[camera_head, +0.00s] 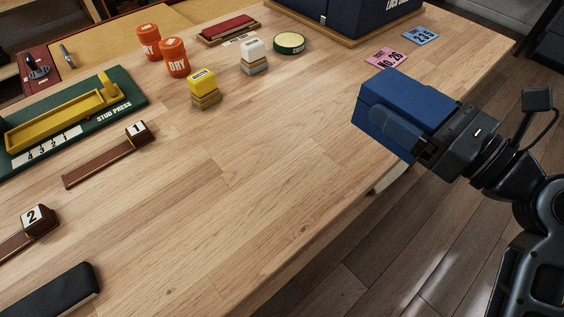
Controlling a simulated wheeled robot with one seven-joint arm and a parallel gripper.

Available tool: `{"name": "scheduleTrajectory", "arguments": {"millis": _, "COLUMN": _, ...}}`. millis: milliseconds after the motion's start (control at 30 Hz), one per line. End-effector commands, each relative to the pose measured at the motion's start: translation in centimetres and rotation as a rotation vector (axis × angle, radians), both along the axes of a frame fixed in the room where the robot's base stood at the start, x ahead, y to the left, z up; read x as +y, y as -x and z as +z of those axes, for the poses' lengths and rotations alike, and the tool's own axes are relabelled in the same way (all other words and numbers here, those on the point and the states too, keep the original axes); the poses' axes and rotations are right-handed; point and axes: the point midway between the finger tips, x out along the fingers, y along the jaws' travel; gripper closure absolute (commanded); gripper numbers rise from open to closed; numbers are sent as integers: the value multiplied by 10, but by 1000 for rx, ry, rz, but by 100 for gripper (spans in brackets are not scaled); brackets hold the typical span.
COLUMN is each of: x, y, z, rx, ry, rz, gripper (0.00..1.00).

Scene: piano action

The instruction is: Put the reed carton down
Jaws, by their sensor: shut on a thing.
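A blue box (408,98), which I take for the reed carton, is held in my gripper (408,140) at the right. One dark finger lies along its near side; the far finger is hidden behind the box. The box overlaps the right edge of the wooden table (230,170) in the picture. I cannot tell for sure whether it touches the tabletop or hangs above it. Any lettering on the box does not show.
Orange DRY tubs (174,58), a yellow-topped block (204,88), a white-topped block (252,56) and a green round tin (289,43) stand at the back. A green stud press (125,95) and numbered hammers (110,155) lie left. Pink (387,58) and blue cards lie back right. The middle is clear.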

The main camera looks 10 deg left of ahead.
Motion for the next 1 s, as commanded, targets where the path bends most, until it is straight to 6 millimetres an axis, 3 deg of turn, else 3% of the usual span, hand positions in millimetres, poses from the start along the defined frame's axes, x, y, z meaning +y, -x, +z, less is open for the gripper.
{"name": "scheduleTrajectory", "arguments": {"millis": 167, "x": 16, "y": 1, "z": -10, "rx": 1, "ry": -1, "rz": 1, "gripper": 73}}
{"name": "scheduleTrajectory", "arguments": {"millis": 600, "x": 100, "y": -10, "z": -61, "rx": 0, "ry": 1, "rz": 1, "gripper": 73}}
{"name": "scheduleTrajectory", "arguments": {"millis": 867, "x": 115, "y": -12, "z": -72, "rx": -1, "ry": -1, "rz": -2, "gripper": 73}}
{"name": "scheduleTrajectory", "arguments": {"millis": 1000, "x": 115, "y": -12, "z": -90, "rx": 1, "ry": 0, "rz": -3, "gripper": 73}}
